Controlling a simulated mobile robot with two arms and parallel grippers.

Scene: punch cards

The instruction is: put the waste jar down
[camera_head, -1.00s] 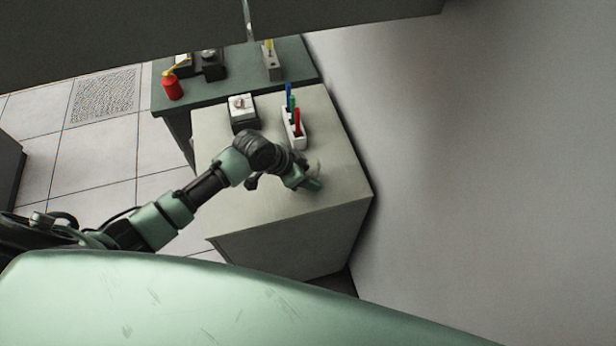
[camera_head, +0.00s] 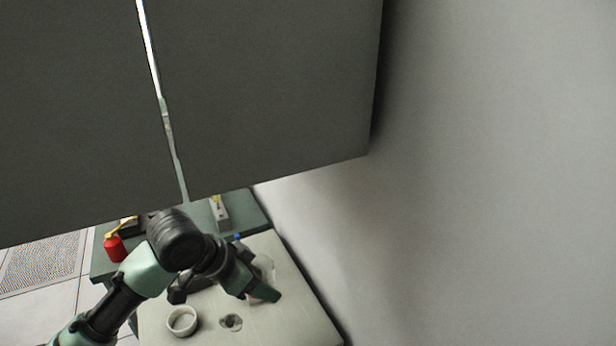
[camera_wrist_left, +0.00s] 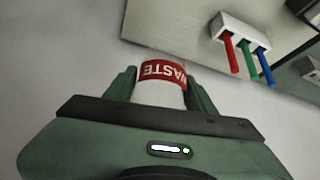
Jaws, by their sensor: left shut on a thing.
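My left gripper (camera_head: 262,284) is over the pale cabinet top in the head view and shut on the waste jar. In the wrist view the waste jar (camera_wrist_left: 160,98) is whitish with a red band reading "WASTE", and it sits between the two green fingers of the left gripper (camera_wrist_left: 161,84). In the head view only a faint see-through part of the jar (camera_head: 266,267) shows beside the fingers. Whether its base touches the top cannot be told. My right gripper is not in view.
The pale top (camera_head: 290,318) also bears a white ring-shaped dish (camera_head: 182,321) and a small dark patch (camera_head: 231,322). A red can (camera_head: 115,249) is on the green bench behind. A dark overhead cabinet (camera_head: 270,90) hangs above.

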